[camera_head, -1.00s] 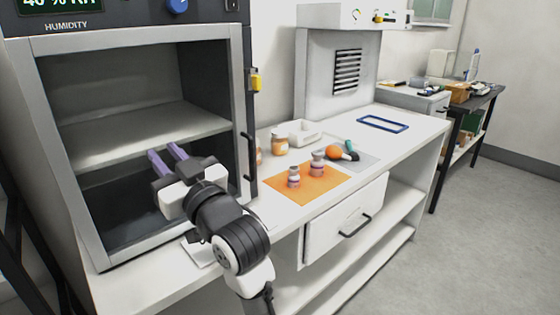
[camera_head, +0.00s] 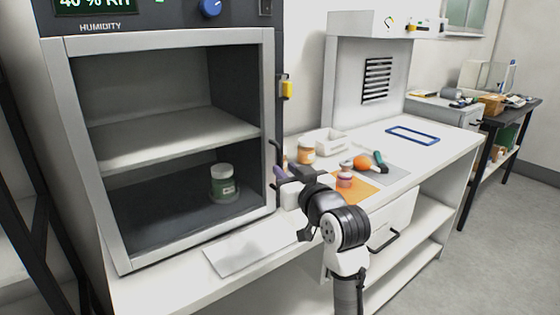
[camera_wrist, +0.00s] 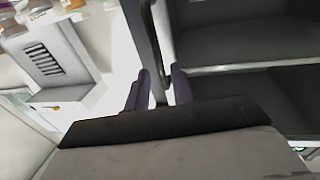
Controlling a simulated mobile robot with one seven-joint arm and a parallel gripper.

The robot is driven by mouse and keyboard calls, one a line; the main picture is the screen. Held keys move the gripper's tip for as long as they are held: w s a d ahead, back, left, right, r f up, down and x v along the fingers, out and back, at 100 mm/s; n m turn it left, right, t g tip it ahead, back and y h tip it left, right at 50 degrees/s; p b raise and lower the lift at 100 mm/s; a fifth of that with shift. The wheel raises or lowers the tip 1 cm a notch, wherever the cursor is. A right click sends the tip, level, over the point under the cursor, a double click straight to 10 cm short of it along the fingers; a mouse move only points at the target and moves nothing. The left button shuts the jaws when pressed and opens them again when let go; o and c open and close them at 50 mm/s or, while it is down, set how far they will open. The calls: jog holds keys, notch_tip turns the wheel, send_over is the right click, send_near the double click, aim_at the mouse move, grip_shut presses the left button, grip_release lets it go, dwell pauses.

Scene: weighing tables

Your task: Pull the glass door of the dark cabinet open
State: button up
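The dark cabinet (camera_head: 268,50) stands at the left with its glass door (camera_head: 62,90) in a light grey frame; the door looks shut. Its dark upright handle (camera_head: 275,145) is on the frame's right side, partly hidden by my gripper. My gripper (camera_head: 285,174) is at the handle's height, in front of the door's right edge. In the wrist view, its two purple fingers (camera_wrist: 158,90) are apart, one on each side of a dark upright bar (camera_wrist: 143,40) that looks like the handle. Contact cannot be told.
A jar with a green label (camera_head: 223,185) stands inside the cabinet. An orange jar (camera_head: 306,152), a white tray (camera_head: 330,140) and an orange mat (camera_head: 372,192) are on the bench to the right. A pale flat sheet (camera_head: 245,248) lies before the cabinet.

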aim_at(280, 165)
jog(key=shift+p+x, duration=0.3)
jog(key=shift+x, duration=1.95)
grip_shut()
